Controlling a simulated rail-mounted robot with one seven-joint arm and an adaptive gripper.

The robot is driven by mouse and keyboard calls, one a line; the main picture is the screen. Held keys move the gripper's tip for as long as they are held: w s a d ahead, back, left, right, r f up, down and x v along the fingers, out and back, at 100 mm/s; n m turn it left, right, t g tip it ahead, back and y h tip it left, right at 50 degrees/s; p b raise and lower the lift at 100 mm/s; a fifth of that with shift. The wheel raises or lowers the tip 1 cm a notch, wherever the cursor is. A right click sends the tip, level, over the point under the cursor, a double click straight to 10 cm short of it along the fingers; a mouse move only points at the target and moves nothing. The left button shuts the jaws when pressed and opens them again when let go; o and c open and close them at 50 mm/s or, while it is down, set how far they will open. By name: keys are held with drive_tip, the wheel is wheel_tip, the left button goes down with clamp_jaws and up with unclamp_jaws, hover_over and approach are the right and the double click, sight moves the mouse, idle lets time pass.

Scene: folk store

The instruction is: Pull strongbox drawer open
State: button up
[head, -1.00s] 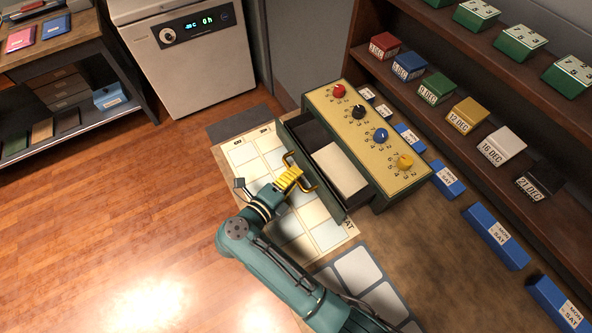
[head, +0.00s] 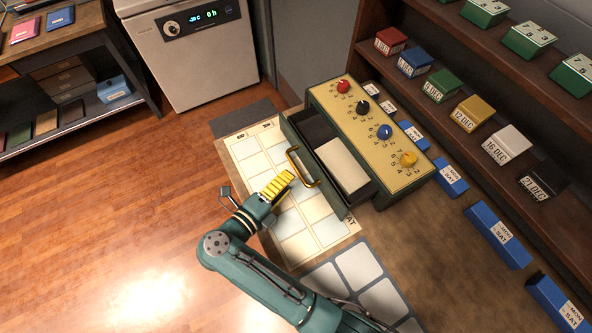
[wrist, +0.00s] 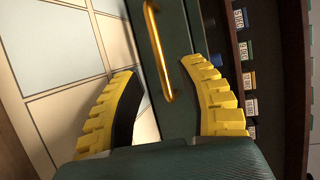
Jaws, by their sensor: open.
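The strongbox (head: 352,112) is a green box with a yellow top that bears red, black, blue and yellow knobs. Its drawer (head: 339,201) stands pulled out toward the left, showing a dark compartment and a pale block (head: 341,166) inside. The brass handle (head: 301,168) is on the drawer front. My gripper (head: 289,176) is open, just in front of the handle and apart from it. In the wrist view the yellow fingers are spread, with the handle (wrist: 157,50) beyond and between them; nothing is held.
A sheet with pale squares (head: 250,155) lies under the drawer, and a grey-squared panel (head: 357,264) lies nearer. A shelf with coloured date blocks (head: 475,113) stands at the right. Blue blocks (head: 497,235) line its foot. The wood floor at left is clear.

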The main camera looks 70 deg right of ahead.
drive_tip(key=v, duration=0.6)
drive_tip(key=shift+w+a, duration=0.1)
drive_tip(key=shift+a, duration=0.15)
drive_tip(key=shift+r, duration=0.1)
